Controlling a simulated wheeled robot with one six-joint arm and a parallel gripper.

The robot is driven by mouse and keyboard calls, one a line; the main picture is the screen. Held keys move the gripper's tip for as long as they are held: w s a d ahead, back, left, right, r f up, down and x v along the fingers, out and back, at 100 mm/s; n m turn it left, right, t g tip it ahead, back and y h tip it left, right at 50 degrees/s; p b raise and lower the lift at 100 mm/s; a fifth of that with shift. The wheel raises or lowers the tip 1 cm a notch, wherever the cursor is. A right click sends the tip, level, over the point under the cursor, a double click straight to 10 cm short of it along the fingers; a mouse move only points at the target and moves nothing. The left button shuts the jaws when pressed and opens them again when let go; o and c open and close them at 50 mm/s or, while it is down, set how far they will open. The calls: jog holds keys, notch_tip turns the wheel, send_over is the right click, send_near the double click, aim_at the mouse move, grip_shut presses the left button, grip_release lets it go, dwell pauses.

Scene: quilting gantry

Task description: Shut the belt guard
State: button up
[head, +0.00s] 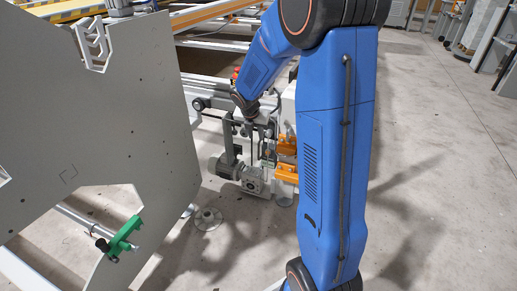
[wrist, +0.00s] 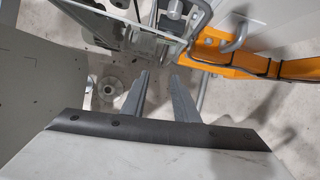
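My gripper (wrist: 161,80) shows in the wrist view with two grey fingers apart and nothing between them. It is above the floor, just short of a metal frame with bent rods (wrist: 197,18). An orange bracket (wrist: 235,62) with a grey bent handle (wrist: 237,40) is right of the fingers, apart from them. In the head view my blue arm reaches down to the machine's end, near the orange parts (head: 287,172) and a grey motor (head: 252,181). I cannot tell for certain which part is the belt guard, or how far open it stands.
A large grey panel (head: 140,130) with a green clamp (head: 122,238) fills the left of the head view. A round floor foot (head: 207,218) stands beside it. Rails (head: 215,43) run behind. Open floor (head: 440,170) lies to the right.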

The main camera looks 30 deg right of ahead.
send_over(259, 158)
jog(key=f, duration=1.1)
jog(key=shift+w+f, duration=0.1)
jog(key=shift+w, duration=0.2)
grip_shut()
dwell(0.8)
